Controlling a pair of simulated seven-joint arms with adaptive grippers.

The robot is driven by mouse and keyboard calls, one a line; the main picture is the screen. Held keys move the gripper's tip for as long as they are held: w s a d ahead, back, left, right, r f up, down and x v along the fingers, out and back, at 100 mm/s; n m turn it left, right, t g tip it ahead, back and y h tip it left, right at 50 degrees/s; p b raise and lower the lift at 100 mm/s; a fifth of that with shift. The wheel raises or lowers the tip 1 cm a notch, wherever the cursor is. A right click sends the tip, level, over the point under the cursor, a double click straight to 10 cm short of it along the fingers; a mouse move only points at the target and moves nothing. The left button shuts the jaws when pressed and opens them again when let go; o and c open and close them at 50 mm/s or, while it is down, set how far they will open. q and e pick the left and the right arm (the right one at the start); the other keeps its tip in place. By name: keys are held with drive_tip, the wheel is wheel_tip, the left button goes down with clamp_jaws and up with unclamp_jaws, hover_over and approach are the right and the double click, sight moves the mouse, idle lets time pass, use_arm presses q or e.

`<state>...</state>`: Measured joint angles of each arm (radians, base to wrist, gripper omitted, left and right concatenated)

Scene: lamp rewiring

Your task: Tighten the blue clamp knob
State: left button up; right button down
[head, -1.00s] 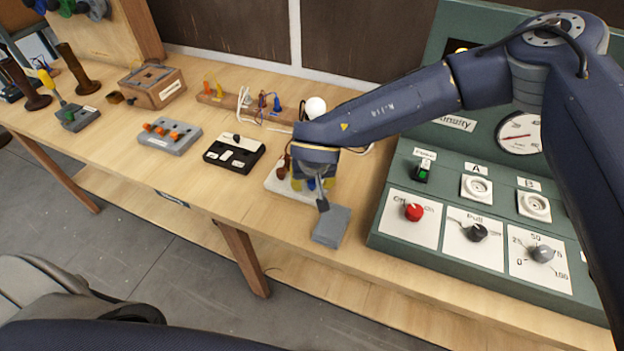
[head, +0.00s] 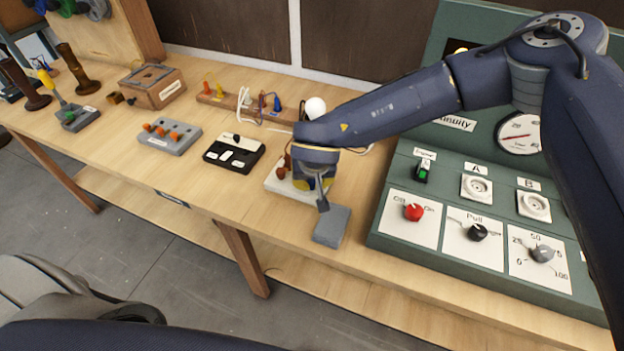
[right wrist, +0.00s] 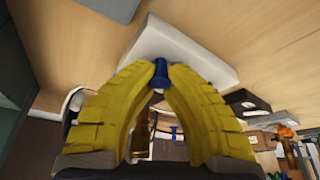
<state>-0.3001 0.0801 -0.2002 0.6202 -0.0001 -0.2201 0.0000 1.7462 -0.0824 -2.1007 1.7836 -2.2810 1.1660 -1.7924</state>
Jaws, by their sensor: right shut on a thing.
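The blue clamp knob (right wrist: 160,72) shows in the right wrist view, standing at the near edge of a white block (right wrist: 190,48). My right gripper (right wrist: 161,78) has yellow ribbed fingers closed on the knob from both sides. In the head view my right gripper (head: 318,186) points down over the white block (head: 292,193), and the wrist and fingers hide the knob there. My left gripper is not in view.
A grey block (head: 331,226) lies just in front of the white block. The green test panel (head: 385,237) with knobs and sockets stands to the right. A black switch box (head: 232,155) and a grey box with orange levers (head: 168,137) stand to the left.

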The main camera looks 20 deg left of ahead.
drive_tip(key=shift+w+a+r+m, duration=0.1)
drive_tip(key=shift+w+m, duration=0.05)
drive_tip(key=shift+m, duration=0.35)
idle(0.4)
drive_tip(key=shift+m, duration=0.3)
drive_tip(key=m+h, duration=0.2)
drive_tip(key=m, duration=0.2)
drive_tip(key=shift+t, duration=0.3)
drive_tip(key=shift+w+m+h, duration=0.1)
drive_tip(key=shift+m+h, duration=0.7)
drive_tip(key=shift+m, duration=1.6)
drive_tip(key=c, duration=1.2)
unclamp_jaws()
drive_tip(key=shift+s, duration=0.2)
drive_tip(key=v, duration=1.2)
drive_tip(key=shift+w, duration=0.4)
drive_tip(key=shift+a, duration=0.1)
